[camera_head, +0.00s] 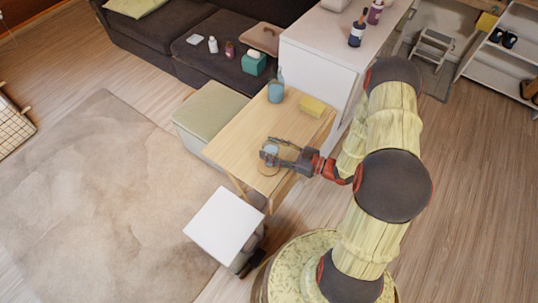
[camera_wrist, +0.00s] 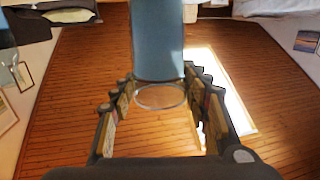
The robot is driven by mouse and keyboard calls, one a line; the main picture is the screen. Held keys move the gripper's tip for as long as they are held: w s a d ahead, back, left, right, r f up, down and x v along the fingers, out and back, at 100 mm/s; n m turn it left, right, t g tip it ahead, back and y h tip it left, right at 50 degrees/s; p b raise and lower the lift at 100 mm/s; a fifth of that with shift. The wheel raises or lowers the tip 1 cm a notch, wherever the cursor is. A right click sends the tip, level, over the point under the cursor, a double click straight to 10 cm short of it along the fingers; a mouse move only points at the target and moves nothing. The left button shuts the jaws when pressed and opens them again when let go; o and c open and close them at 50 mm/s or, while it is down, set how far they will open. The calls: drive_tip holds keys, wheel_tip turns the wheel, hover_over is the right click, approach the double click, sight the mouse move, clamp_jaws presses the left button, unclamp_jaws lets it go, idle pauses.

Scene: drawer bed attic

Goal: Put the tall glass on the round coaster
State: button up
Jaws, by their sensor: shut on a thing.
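The tall glass (camera_head: 271,150) is a pale blue, see-through glass near the front end of the wooden table. In the wrist view the glass (camera_wrist: 158,42) stands out large between the fingers, with a clear round end toward me. My gripper (camera_head: 268,148) is shut on the glass; its two fingers also show on either side of it in the wrist view (camera_wrist: 160,88). The round coaster (camera_head: 268,169) is a tan disc on the table, partly hidden by the glass and gripper. The glass overlaps it in the head view; I cannot tell whether they touch.
On the wooden table (camera_head: 236,141) stand a blue vessel (camera_head: 275,93) and a yellow block (camera_head: 312,106) toward the far end. A white cabinet (camera_head: 318,70) adjoins it. A green-topped bench (camera_head: 210,112) and a white stool (camera_head: 224,224) flank it.

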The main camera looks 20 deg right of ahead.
drive_tip(key=shift+w+a+f, duration=0.15)
drive_tip(key=shift+w+f, duration=0.15)
drive_tip(key=shift+f, duration=0.1)
drive_tip(key=shift+w+f+b, duration=0.15)
drive_tip(key=shift+f+b, duration=0.95)
drive_tip(key=shift+f, duration=0.55)
drive_tip(key=shift+f, duration=0.1)
drive_tip(key=o, duration=1.2)
drive_tip(key=shift+o, duration=0.2)
